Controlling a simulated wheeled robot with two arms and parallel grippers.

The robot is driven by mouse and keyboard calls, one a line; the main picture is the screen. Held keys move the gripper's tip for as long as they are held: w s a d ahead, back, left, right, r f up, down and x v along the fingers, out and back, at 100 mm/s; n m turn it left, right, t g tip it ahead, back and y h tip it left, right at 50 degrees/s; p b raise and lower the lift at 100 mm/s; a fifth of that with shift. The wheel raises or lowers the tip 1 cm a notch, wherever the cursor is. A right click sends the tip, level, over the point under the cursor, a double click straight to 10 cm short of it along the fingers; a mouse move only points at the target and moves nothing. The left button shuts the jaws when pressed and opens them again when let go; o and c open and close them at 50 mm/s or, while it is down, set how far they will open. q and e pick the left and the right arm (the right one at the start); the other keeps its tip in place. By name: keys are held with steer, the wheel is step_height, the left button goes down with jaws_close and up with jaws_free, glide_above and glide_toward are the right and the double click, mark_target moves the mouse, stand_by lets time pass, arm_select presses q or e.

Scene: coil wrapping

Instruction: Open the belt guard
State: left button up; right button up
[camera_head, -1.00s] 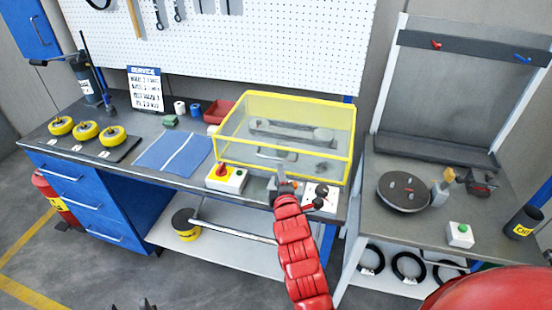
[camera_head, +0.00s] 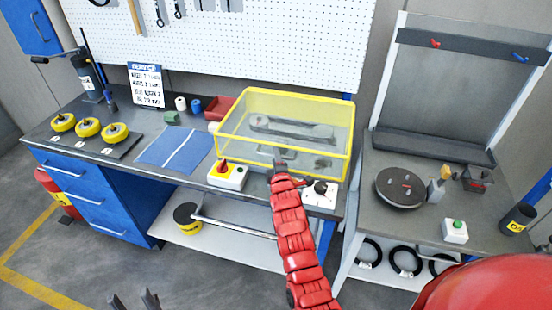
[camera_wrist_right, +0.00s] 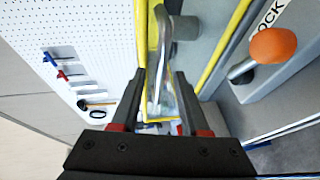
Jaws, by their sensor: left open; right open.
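The belt guard (camera_head: 285,97) is a clear box with a yellow frame, standing closed on the workbench. My right gripper (camera_head: 279,166) is at the guard's front face. In the right wrist view, its two black fingers (camera_wrist_right: 159,74) are open on either side of a silver bar handle (camera_wrist_right: 164,45). I cannot tell whether they touch it. An orange knob (camera_wrist_right: 275,45) stands beside a panel lettered "OCK". In the head view, my right gripper hides most of the handle. My left gripper (camera_head: 134,301) is open and empty at the bottom edge, away from the guard.
A switch box with a red knob (camera_head: 224,168) stands left of the right gripper, and a white lock plate (camera_head: 320,195) stands right of it. A side table (camera_head: 430,225) stands right.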

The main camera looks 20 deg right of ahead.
jaws_close()
stand_by(1.3)
